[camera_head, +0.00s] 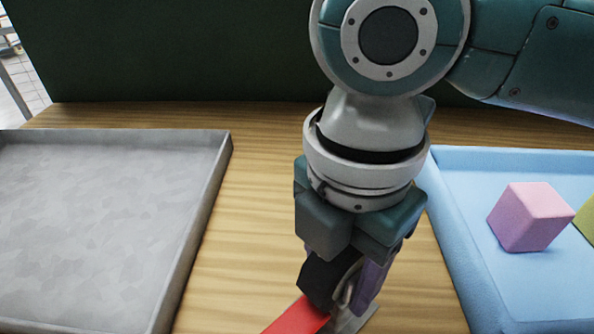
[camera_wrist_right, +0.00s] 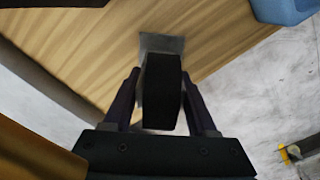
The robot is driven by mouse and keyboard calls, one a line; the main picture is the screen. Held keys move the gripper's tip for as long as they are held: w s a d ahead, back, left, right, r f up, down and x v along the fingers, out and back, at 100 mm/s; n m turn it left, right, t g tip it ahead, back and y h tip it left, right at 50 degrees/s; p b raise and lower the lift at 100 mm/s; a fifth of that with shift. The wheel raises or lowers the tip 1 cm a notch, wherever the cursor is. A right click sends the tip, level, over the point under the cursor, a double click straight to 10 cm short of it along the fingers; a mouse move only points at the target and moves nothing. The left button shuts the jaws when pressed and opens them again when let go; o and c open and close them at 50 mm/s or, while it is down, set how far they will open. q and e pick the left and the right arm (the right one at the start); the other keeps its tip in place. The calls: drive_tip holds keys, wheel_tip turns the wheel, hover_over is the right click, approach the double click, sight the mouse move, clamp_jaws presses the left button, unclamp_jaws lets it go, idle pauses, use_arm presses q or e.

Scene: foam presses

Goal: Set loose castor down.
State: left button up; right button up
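The loose castor has a black wheel (camera_head: 322,284) and a grey metal plate (camera_head: 352,320). My right gripper (camera_head: 350,290) points down over the wooden table, with its fingers on either side of the wheel. In the right wrist view the black wheel (camera_wrist_right: 161,90) fills the space between the fingers of my right gripper (camera_wrist_right: 161,82), which look shut on it. The metal plate (camera_wrist_right: 161,42) shows beyond the wheel there, at or just above the table; I cannot tell whether it touches. My left gripper is in neither view.
A grey tray (camera_head: 205,215) stands on the left of the table (camera_head: 255,150). A blue tray (camera_head: 455,240) on the right holds a pink cube (camera_head: 530,216) and a partly cut-off green block (camera_head: 588,218). A red flat piece (camera_head: 298,318) lies beside the castor.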

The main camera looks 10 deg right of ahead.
drive_tip(key=o, duration=0.4)
drive_tip(key=shift+o, duration=0.2)
drive_tip(key=shift+r, duration=0.1)
wheel_tip(320, 180, up, 12)
drive_tip(key=shift+r+p, duration=0.1)
drive_tip(key=shift+p, duration=0.95)
